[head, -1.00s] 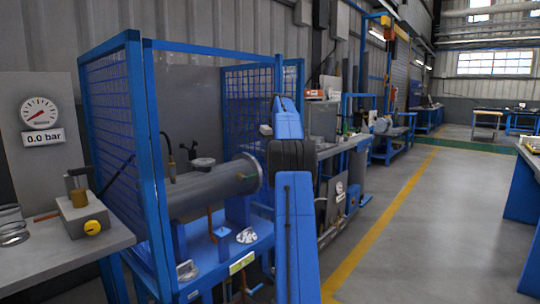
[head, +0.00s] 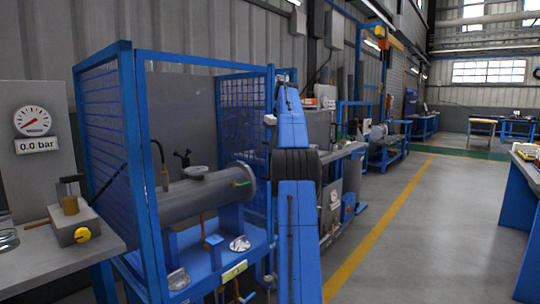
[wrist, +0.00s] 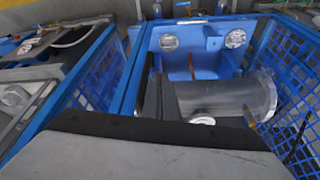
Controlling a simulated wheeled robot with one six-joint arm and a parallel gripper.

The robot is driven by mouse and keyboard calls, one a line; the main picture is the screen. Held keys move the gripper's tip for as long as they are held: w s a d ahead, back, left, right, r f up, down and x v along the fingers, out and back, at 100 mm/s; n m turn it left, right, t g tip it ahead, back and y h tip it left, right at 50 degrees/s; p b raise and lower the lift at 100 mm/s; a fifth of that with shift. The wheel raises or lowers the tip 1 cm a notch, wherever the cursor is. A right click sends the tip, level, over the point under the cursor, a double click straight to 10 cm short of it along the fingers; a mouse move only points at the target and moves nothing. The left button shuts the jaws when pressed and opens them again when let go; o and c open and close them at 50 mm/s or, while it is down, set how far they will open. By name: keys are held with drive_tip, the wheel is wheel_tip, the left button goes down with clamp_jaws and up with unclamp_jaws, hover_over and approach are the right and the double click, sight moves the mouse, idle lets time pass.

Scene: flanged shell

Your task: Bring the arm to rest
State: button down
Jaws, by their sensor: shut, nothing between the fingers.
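My blue arm (head: 296,230) stands upright in the middle of the head view, with a black ribbed joint between its two blue links. Its far end is hidden behind the upper link, and I cannot make out my gripper's fingers in either view. The grey flanged shell (head: 190,200) lies horizontally in the blue cage to the left of the arm. In the wrist view the shell (wrist: 210,97) shows from above, with its flange at the right. A grey surface with a dark edge fills the bottom of that view; I cannot tell what it is.
Blue mesh panels (head: 105,140) and posts surround the shell. A side table (head: 50,262) at left holds a box with a yellow knob (head: 82,235). A gauge (head: 33,121) reads 0.0 bar. The grey floor (head: 430,230) at right is open, with a yellow line.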

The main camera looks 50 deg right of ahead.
drive_tip(key=shift+s+r, duration=0.2)
drive_tip(key=shift+r, duration=0.2)
drive_tip(key=s+a+r, duration=0.1)
drive_tip(key=s+a, duration=0.1)
drive_tip(key=a, duration=1.2)
drive_tip(key=s+a+r, duration=0.1)
drive_tip(key=a, duration=1.4)
drive_tip(key=s+a+f+n, duration=0.1)
drive_tip(key=s+a+f, duration=0.15)
drive_tip(key=a, duration=0.35)
drive_tip(key=s+a+f, duration=0.2)
drive_tip(key=s+a, duration=0.2)
drive_tip(key=a, duration=0.1)
drive_tip(key=s+a+f, duration=1)
drive_tip(key=s+a, duration=0.3)
drive_tip(key=s, duration=0.1)
drive_tip(key=s+a+f, duration=0.3)
drive_tip(key=s+f, duration=0.4)
drive_tip(key=f, duration=0.1)
drive_tip(key=s+a+f+n, duration=0.1)
drive_tip(key=s+a+f, duration=0.2)
drive_tip(key=s+f, duration=0.5)
drive_tip(key=shift+a+f+t+y, duration=0.15)
drive_tip(key=shift+a+t+y, duration=0.15)
drive_tip(key=shift+y, duration=0.1)
